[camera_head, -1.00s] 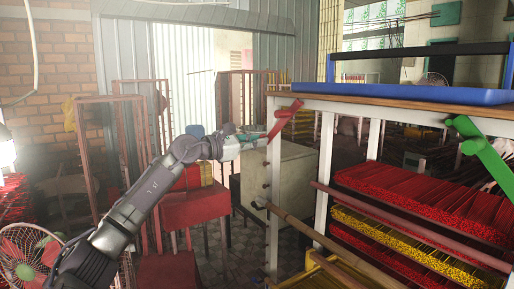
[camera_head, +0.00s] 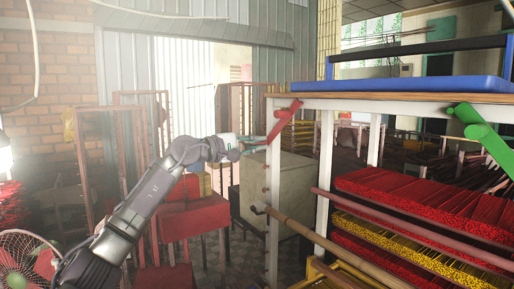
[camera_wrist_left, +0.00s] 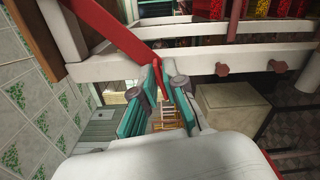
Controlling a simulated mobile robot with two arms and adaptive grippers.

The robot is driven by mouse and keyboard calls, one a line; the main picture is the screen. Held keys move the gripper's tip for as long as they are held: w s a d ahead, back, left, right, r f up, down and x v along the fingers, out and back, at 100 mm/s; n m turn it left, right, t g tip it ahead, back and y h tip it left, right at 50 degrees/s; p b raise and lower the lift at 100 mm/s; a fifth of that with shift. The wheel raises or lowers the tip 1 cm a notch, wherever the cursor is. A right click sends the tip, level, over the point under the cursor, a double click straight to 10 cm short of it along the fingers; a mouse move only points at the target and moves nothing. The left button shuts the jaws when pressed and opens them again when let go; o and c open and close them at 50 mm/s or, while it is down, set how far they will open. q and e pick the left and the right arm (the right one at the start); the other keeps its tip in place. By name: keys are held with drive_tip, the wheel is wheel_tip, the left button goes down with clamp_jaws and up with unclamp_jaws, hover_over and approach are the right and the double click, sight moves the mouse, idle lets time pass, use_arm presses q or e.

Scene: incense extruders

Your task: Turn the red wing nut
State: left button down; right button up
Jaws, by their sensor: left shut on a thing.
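The red wing nut (camera_head: 284,118) sits at the upper corner of the white rack frame (camera_head: 273,185), its arm slanting down to the left. My left gripper (camera_head: 260,145) is at its lower end. In the left wrist view, the red wing nut (camera_wrist_left: 118,32) runs from the top down to my left gripper (camera_wrist_left: 163,80). Its tip lies between the teal-padded fingers, which are shut on it; the exact contact is partly hidden. My right gripper is in neither view.
A green wing nut (camera_head: 474,124) is on the right side of the rack. A blue tray (camera_head: 420,90) lies on the rack's wooden top. Wooden rods (camera_head: 310,228) stick out below. Red stools (camera_head: 193,218) and a beige cabinet (camera_head: 288,185) stand behind.

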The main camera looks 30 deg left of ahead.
use_arm(q)
drive_tip(key=shift+f+m, duration=0.1)
drive_tip(key=shift+m, duration=0.7)
drive_tip(key=c, duration=1.2)
unclamp_jaws()
drive_tip(key=shift+c, duration=0.2)
drive_tip(key=v, duration=1.2)
